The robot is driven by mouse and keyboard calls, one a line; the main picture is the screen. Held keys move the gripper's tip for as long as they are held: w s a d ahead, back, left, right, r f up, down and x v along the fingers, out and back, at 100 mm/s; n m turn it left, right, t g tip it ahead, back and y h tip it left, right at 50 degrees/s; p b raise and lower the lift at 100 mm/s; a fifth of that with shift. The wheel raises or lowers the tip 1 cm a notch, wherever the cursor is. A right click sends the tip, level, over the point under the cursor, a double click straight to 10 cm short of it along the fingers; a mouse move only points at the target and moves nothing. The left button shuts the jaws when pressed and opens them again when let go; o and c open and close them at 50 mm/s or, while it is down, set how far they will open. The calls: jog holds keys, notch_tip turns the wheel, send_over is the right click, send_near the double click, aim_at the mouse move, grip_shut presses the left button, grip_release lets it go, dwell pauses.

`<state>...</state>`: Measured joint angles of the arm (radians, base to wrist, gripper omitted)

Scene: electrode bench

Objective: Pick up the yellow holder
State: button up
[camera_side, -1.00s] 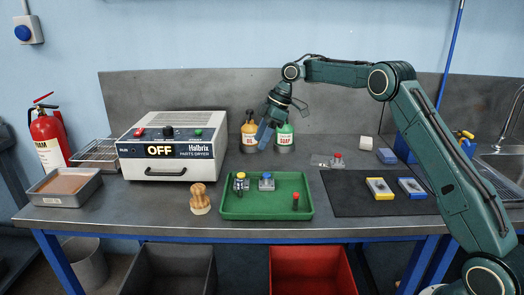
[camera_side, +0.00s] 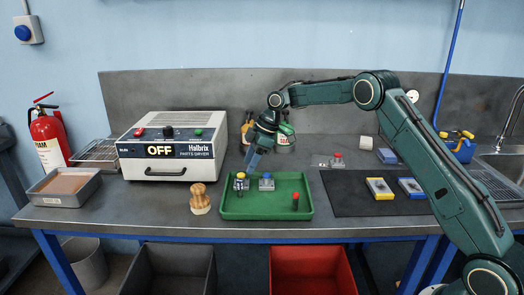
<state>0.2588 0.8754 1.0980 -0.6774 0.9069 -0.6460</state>
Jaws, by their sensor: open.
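The yellow holder (camera_side: 241,183) is a small grey block with a yellow top part, standing at the left back of the green tray (camera_side: 266,208). A similar holder with a blue top (camera_side: 266,182) stands just to its right in the tray. My gripper (camera_side: 250,162) points down with its bluish fingers just above and slightly right of the yellow holder. It is open and holds nothing. At this size I cannot tell whether the fingertips touch the holder.
A red-topped holder (camera_side: 337,161) stands behind the tray. A red cylinder (camera_side: 295,202) stands in the tray's right part. A dark mat (camera_side: 350,200) with yellow and blue blocks lies right. The parts dryer (camera_side: 172,150) and a tan wooden object (camera_side: 200,200) are left.

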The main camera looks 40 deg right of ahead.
aim_at(243, 174)
jog(key=shift+f, duration=0.1)
jog(key=shift+w+x, duration=0.15)
jog(key=shift+x, duration=1.1)
jog(key=shift+w+x, duration=0.15)
jog(key=shift+x, duration=1.1)
grip_shut()
